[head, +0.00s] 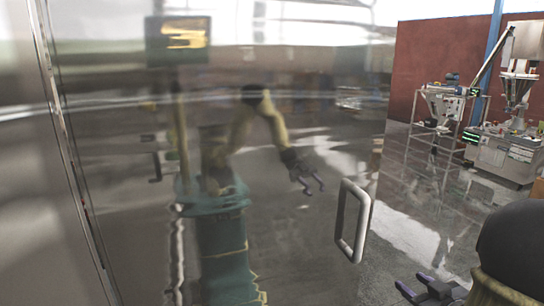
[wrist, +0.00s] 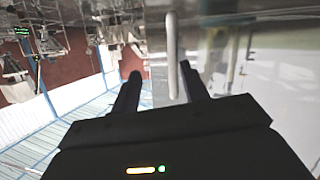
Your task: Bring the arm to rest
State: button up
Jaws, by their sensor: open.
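My gripper (head: 413,290) is at the lower right of the head view, with its two fingers apart and nothing between them. In the wrist view my gripper (wrist: 160,82) shows from behind, its fingers spread and empty. A pale loop handle (head: 353,221) stands out from a shiny metal panel (head: 110,200). The handle is left of and above my gripper in the head view, apart from it. In the wrist view the handle (wrist: 172,45) appears beyond and between the fingers. My arm's reflection shows in the panel.
The reflective panel fills the left and middle of the head view. Filling machines (head: 508,150) stand at the far right before a red wall (head: 430,70). Open grey floor (head: 410,215) lies between the panel and the machines.

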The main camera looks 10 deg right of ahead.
jog(key=w+a+f+m+g+h+p, duration=0.1)
jog(key=w+a+g, duration=0.2)
jog(key=a, duration=0.3)
jog(key=w+a+f+g+h+p, duration=0.1)
jog(key=w+a+g, duration=0.2)
jog(key=a, duration=0.2)
jog(key=s+a+f+g+y, duration=0.1)
jog(key=s+a+g, duration=0.2)
jog(key=a, duration=0.6)
jog(key=s+a+f+g+y+p, duration=0.1)
jog(key=s+a+g, duration=0.2)
jog(key=s+a, duration=0.3)
jog(key=a, duration=0.3)
jog(key=shift+s+a+f+y, duration=0.15)
jog(key=shift+s+f+y, duration=0.05)
jog(key=shift+y, duration=0.1)
